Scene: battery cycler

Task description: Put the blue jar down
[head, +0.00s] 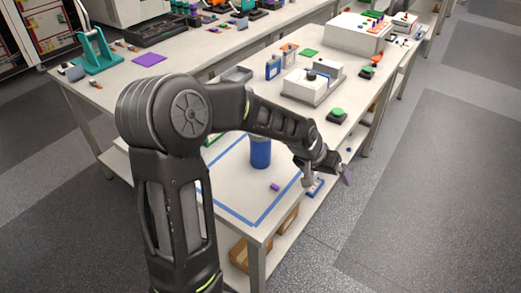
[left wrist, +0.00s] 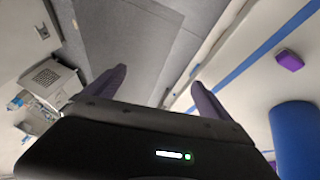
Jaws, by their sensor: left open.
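The blue jar (head: 260,152) stands upright on the near end of the white table, inside an area outlined with blue tape (head: 238,214). My left arm passes in front of the table and partly covers the area around the jar. The jar also shows at the right edge of the left wrist view (left wrist: 297,140), cut off by the frame. My left gripper (head: 328,180) is to the right of the jar, apart from it, near the table's right edge. In the left wrist view its two purple fingers (left wrist: 152,88) are spread with nothing between them. My right gripper is not in view.
Beyond stand a white device (head: 312,84), a green button box (head: 337,115) and a blue bottle-like item (head: 273,67). Open floor (head: 430,200) lies right of the table.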

